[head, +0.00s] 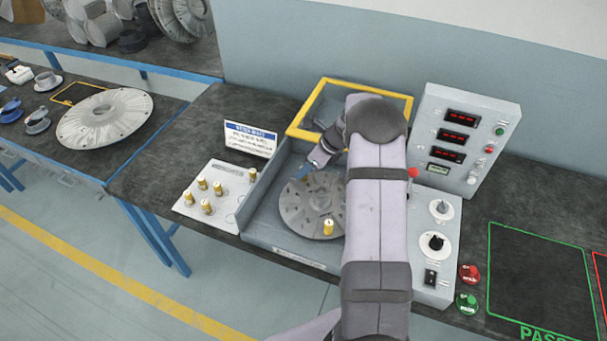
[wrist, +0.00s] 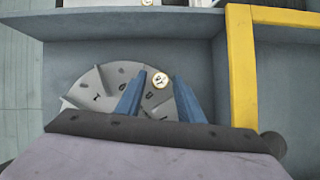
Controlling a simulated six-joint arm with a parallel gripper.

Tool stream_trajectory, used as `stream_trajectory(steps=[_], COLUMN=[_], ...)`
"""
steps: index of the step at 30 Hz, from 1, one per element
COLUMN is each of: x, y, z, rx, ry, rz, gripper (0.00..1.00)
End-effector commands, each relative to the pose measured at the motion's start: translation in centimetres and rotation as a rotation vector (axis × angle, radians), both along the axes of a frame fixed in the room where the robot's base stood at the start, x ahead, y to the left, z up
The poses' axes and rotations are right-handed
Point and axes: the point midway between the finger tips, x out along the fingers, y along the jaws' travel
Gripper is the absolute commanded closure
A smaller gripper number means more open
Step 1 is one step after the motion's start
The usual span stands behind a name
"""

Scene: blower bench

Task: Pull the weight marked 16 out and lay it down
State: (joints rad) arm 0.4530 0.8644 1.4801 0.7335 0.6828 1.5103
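A grey finned rotor disc (head: 306,205) lies in the blue-grey bay of the bench machine; part of it shows in the wrist view (wrist: 88,90). One brass weight (head: 328,227) stands upright on the disc near its front edge. My gripper (head: 317,162) is above the far side of the disc, apart from the weight in the head view.
Several brass weights stand on a white plate (head: 214,193) left of the bay wall. A yellow-framed guard (head: 300,118) stands behind the bay. A control panel (head: 465,140) rises at right. A green-outlined dark area (head: 540,280) at far right is empty. My arm hides the bay's right part.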

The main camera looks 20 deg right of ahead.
Motion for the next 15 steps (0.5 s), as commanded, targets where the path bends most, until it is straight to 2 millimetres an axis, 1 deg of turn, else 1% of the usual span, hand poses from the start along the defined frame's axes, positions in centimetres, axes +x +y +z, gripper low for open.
stream_trajectory(steps=[6, 7, 8, 9, 11, 15], x=[0.01, 0.0, 0.0, 0.0, -0.01, -0.01], y=[0.02, 0.01, 0.01, 0.01, 0.01, 0.01], z=[-0.01, -0.02, -0.02, -0.02, -0.02, -0.01], rx=[0.0, 0.0, 0.0, 0.0, 0.0, 0.0], ry=[0.0, 0.0, 0.0, 0.0, 0.0, 0.0], rz=[0.0, 0.0, 0.0, 0.0, 0.0, 0.0], gripper=[0.66, 0.7, 0.78, 0.87, 1.0, 1.0])
